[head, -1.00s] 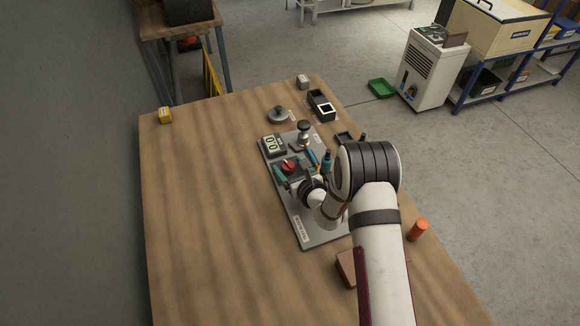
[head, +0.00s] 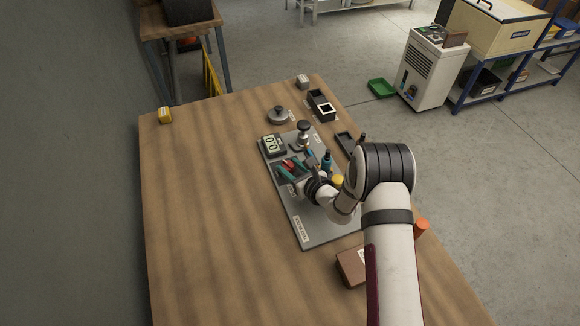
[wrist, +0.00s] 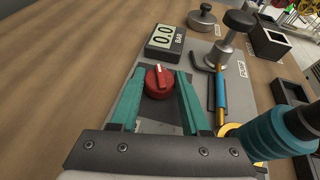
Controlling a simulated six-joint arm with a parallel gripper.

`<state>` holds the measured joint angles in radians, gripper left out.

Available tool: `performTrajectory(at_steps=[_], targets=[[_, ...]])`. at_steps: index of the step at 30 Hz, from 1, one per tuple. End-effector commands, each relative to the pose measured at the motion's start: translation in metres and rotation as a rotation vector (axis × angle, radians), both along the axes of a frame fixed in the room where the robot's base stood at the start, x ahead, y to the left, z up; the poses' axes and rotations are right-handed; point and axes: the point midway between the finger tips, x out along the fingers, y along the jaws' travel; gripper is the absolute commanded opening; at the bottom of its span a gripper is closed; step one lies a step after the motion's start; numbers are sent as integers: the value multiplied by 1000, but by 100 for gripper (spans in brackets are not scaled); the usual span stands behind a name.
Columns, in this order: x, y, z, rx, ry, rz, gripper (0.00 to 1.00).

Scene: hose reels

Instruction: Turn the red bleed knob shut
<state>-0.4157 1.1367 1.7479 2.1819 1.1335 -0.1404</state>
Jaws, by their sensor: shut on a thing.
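The red bleed knob (wrist: 158,83) sits on the grey panel (wrist: 137,125), just below the gauge in the wrist view. It has a pale pointer mark on its top. It also shows in the head view (head: 289,165), partly covered by my fingers. My gripper (wrist: 160,76) has its two teal fingers on either side of the knob and is shut on it. In the head view my gripper (head: 291,170) reaches in from the right. The digital gauge (wrist: 166,38) reads 0.0 BAR.
A pump with a dark knob (wrist: 239,20) stands right of the gauge. A blue-sleeved lever (wrist: 221,88) and a teal bottle-like part (wrist: 275,133) lie close to my right finger. A brown block (head: 352,268) sits near my arm.

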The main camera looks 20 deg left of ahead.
Motion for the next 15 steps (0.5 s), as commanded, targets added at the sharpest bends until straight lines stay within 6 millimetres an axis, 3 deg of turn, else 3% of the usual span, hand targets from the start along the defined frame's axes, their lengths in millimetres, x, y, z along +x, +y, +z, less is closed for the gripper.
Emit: performTrajectory(at_steps=[6,7,11,15], targets=[[0,0,0,0,-1,0,0],[0,0,0,0,-1,0,50],[0,0,0,0,0,0,73],[0,0,0,0,0,0,76]])
